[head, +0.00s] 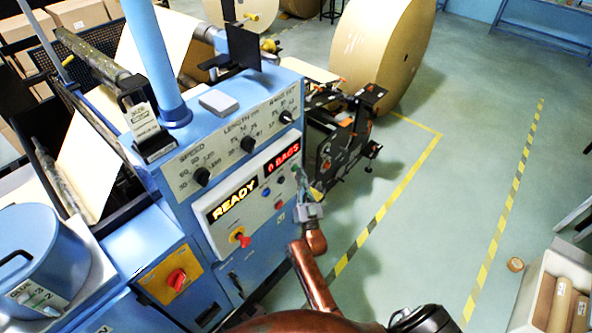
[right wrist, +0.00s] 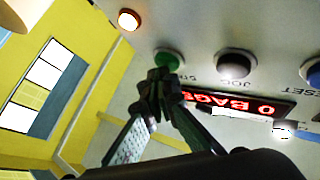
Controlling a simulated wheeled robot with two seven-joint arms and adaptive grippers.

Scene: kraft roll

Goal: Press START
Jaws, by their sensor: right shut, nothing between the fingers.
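The green START button (right wrist: 168,60) is on the pale control panel in the right wrist view, its label partly hidden by my fingers. My right gripper (right wrist: 160,80) is shut and empty, its fingertips just at the button's edge in that view. I cannot tell whether they touch it. In the head view my right gripper (head: 300,177) is at the right end of the panel (head: 252,208), below the red "0 BAGS" display (head: 284,160). An amber display (head: 233,202) reads READY. My left gripper is not in view.
Beside START are a dark JOG button (right wrist: 236,64) and a blue RESET button (right wrist: 313,72). A lit red lamp (right wrist: 129,19) is nearby. A red knob on a yellow plate (head: 177,279) is lower left. A large kraft roll (head: 380,45) stands behind. Floor to the right is mostly clear.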

